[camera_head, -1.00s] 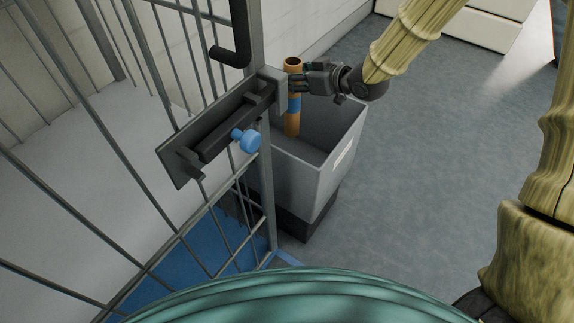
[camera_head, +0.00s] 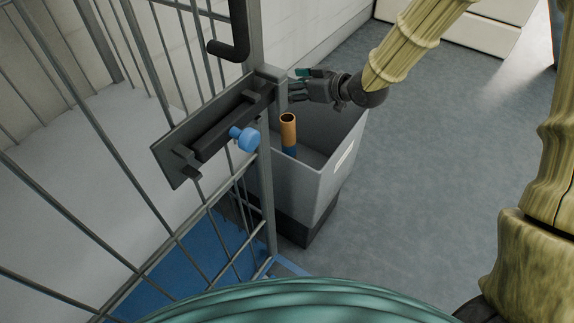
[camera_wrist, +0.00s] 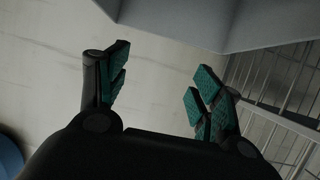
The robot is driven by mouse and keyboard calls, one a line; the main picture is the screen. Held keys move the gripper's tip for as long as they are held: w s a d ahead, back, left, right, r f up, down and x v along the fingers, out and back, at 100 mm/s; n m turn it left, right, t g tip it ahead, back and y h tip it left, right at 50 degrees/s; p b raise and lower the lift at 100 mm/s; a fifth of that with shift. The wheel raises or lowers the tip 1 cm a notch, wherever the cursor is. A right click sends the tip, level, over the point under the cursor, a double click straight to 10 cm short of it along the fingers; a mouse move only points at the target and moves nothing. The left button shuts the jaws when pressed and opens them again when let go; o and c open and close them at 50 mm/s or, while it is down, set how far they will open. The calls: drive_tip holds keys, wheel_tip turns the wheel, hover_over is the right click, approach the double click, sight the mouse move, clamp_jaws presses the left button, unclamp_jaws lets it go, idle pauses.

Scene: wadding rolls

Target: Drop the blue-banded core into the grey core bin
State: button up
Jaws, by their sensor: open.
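The blue-banded core (camera_head: 288,130) is a brown tube with a blue band. It stands upright inside the grey core bin (camera_head: 313,184), its top showing above the front wall and its lower end hidden behind that wall. My gripper (camera_head: 296,86) is open and empty, above the bin's back left and apart from the core. In the wrist view my gripper (camera_wrist: 158,88) shows its two teal-padded fingers spread with nothing between them. The core is not visible there.
A barred gate (camera_head: 262,190) stands close along the bin's left side, with a black latch plate (camera_head: 205,143) and a blue knob (camera_head: 246,139). A pale wall (camera_head: 310,30) is behind. Grey floor (camera_head: 430,170) to the right is clear.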

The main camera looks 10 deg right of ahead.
drive_tip(key=v, duration=1.2)
idle(0.4)
